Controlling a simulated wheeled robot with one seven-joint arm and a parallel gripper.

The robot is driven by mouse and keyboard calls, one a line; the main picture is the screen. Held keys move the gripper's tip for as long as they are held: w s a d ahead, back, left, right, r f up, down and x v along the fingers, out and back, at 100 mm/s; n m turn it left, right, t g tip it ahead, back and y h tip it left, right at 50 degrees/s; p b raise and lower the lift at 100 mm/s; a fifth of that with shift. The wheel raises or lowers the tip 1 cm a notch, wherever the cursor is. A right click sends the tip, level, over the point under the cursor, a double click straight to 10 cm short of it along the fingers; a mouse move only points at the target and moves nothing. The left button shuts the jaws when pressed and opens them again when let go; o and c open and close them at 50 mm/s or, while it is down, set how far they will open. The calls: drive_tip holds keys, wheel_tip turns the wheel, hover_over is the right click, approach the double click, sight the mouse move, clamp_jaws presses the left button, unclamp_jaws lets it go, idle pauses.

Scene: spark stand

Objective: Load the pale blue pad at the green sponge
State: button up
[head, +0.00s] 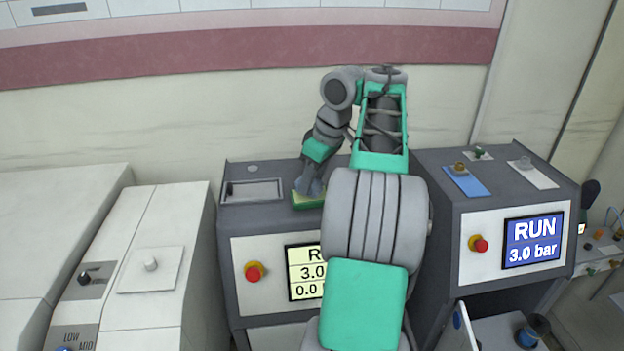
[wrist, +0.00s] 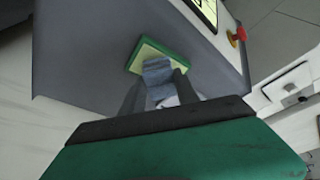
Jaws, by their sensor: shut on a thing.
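The green sponge (head: 304,203), with a pale yellow top, lies on the grey top of the left machine; it also shows in the wrist view (wrist: 144,49). My gripper (wrist: 159,84) is shut on the pale blue pad (wrist: 157,71), which looks grey-blue and creased between the two dark fingers. The pad's far end overlaps the sponge's top in the wrist view; I cannot tell whether it presses on it. In the head view my gripper (head: 309,184) points down at the sponge, and the pad is hard to make out there.
A shallow framed recess (head: 252,190) lies left of the sponge. The right machine carries a blue plate (head: 466,181) and a white plate (head: 524,174) with small fittings. White cabinets (head: 150,250) stand at left.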

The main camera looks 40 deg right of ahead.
drive_tip(key=shift+f+b, duration=0.35)
drive_tip(key=shift+f, duration=0.3)
idle(1.0)
wheel_tip(320, 180, up, 7)
drive_tip(key=p, duration=0.7)
drive_tip(key=shift+r, duration=0.2)
drive_tip(key=shift+f, duration=0.1)
